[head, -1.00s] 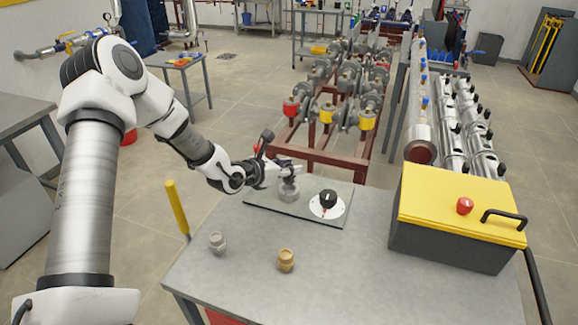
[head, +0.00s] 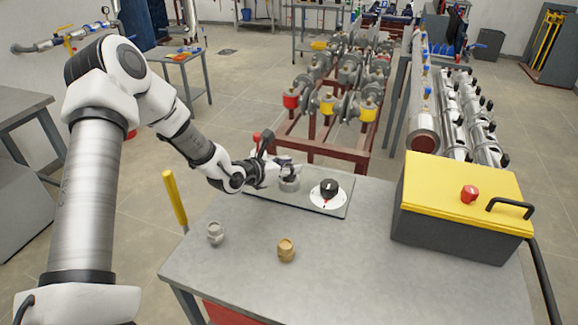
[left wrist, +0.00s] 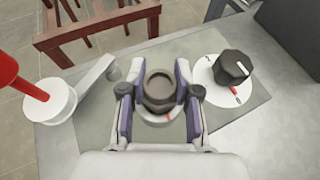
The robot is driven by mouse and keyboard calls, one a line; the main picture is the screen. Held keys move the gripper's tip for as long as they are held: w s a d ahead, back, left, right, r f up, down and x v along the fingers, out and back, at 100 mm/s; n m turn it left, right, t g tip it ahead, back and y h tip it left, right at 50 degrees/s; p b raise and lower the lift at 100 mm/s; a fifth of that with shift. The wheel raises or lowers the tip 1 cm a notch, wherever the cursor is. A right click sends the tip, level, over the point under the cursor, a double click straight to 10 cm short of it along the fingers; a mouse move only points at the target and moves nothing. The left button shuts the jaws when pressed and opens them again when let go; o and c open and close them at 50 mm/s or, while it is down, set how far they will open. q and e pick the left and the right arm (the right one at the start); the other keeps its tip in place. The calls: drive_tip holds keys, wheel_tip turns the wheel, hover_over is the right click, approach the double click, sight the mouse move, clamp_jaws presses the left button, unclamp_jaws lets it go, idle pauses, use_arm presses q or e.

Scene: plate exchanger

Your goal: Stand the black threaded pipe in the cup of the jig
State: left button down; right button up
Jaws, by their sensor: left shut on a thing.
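The black threaded pipe shows in the left wrist view as a dark, hollow fitting (left wrist: 160,91), seen from above. My left gripper (left wrist: 161,88) is shut on it, with purple-lined fingers on both sides. In the head view my left gripper (head: 287,166) is just above the jig's cup (head: 289,185), a round grey piece on the jig plate (head: 262,197). My right gripper is not in view.
The jig plate carries a black knob on a white dial (head: 328,190) and a red-handled lever (left wrist: 30,88). A grey fitting (head: 215,233) and a brass fitting (head: 286,250) stand nearer on the table. A yellow-lidded box (head: 458,215) stands at right.

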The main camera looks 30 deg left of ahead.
use_arm(q)
drive_tip(key=shift+f+b, duration=0.4)
drive_tip(key=shift+f, duration=0.15)
idle(0.4)
drive_tip(key=c, duration=0.7)
unclamp_jaws()
drive_tip(key=shift+c, duration=0.2)
drive_tip(key=v, duration=0.7)
drive_tip(key=shift+a+r, duration=0.1)
drive_tip(key=shift+a, duration=0.05)
drive_tip(key=shift+s, duration=0.15)
drive_tip(key=shift+r, duration=0.1)
